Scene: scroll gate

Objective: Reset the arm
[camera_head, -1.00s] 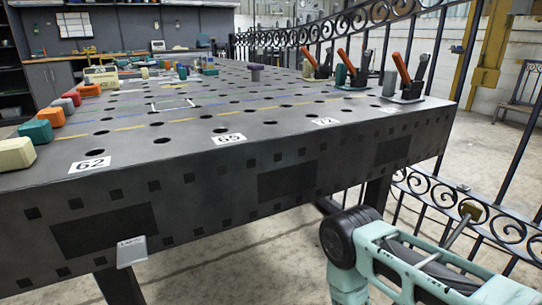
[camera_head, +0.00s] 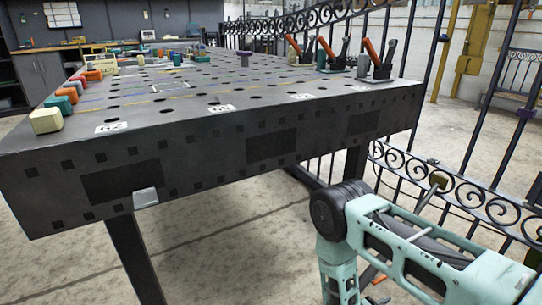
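My arm, mint green with a dark round joint, is folded at the lower right of the head view, in front of the iron scroll gate (camera_head: 395,158). My gripper is not in the picture, so its opening and anything in it cannot be seen. A brass-coloured block (camera_head: 438,180) on a thin grey rod shows just above my arm, against the gate's scrollwork. I cannot tell whether it touches the arm.
A dark perforated worktable (camera_head: 215,150) fills the left and middle, close to my arm. Coloured blocks (camera_head: 62,102) line its left side. Red-handled clamps (camera_head: 375,55) stand at its right edge. Bare concrete floor (camera_head: 235,235) shows below the table.

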